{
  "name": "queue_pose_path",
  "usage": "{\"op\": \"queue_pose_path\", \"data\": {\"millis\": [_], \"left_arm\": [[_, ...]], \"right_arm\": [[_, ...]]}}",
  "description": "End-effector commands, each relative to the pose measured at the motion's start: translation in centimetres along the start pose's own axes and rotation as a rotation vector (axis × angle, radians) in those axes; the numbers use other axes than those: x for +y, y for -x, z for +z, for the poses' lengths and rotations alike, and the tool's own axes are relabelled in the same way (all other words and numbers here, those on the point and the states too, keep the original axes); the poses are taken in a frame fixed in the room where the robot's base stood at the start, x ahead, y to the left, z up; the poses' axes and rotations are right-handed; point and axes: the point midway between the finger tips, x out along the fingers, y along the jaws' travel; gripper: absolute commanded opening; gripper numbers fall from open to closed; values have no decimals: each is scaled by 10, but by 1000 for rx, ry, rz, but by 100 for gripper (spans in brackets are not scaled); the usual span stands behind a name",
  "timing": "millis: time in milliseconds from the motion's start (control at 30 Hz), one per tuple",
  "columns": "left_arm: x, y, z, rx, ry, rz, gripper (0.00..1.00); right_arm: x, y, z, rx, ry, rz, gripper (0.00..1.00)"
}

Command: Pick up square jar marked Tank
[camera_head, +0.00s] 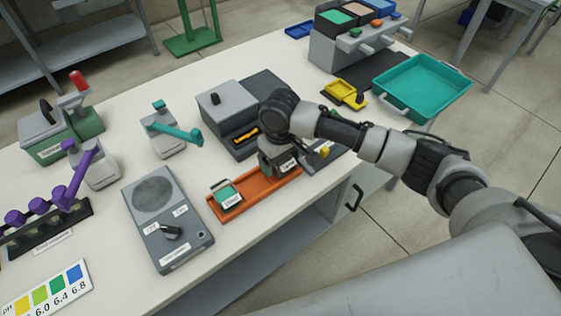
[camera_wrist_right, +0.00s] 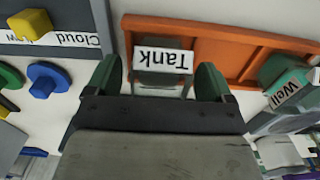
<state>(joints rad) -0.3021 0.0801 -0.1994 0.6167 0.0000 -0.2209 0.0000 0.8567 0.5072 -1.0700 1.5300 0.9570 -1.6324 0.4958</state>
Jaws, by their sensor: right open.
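The square jar marked Tank (camera_wrist_right: 160,82) is a clear, greyish jar with a white label that reads upside down in the wrist view. In the head view my right gripper (camera_head: 276,160) hangs over the right half of the tray and hides most of the jar. A second jar, marked Well (camera_wrist_right: 288,82), also shows in the head view (camera_head: 229,197) in the tray's left part. My left gripper is out of view.
A grey tester with a round plate (camera_head: 168,222) stands left of the tray. A grey box with an open front (camera_head: 232,115) stands behind it. A teal tray (camera_head: 425,85) lies at the table's right end. A grey panel marked Cloud (camera_wrist_right: 50,45) is close beside the gripper.

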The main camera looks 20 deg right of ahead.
Motion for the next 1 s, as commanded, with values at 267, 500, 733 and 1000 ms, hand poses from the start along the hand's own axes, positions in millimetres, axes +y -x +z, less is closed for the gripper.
{"op": "queue_pose_path", "data": {"millis": [267, 500, 733, 1000], "left_arm": [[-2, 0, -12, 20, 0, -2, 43], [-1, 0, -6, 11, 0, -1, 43], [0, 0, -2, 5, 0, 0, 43], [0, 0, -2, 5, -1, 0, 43]], "right_arm": [[0, -19, 0, 2, 0, 1, 83], [0, -19, 0, 2, 0, 1, 68], [0, -19, 0, 2, 0, 1, 32], [0, -18, 0, 3, 0, 1, 27]]}}
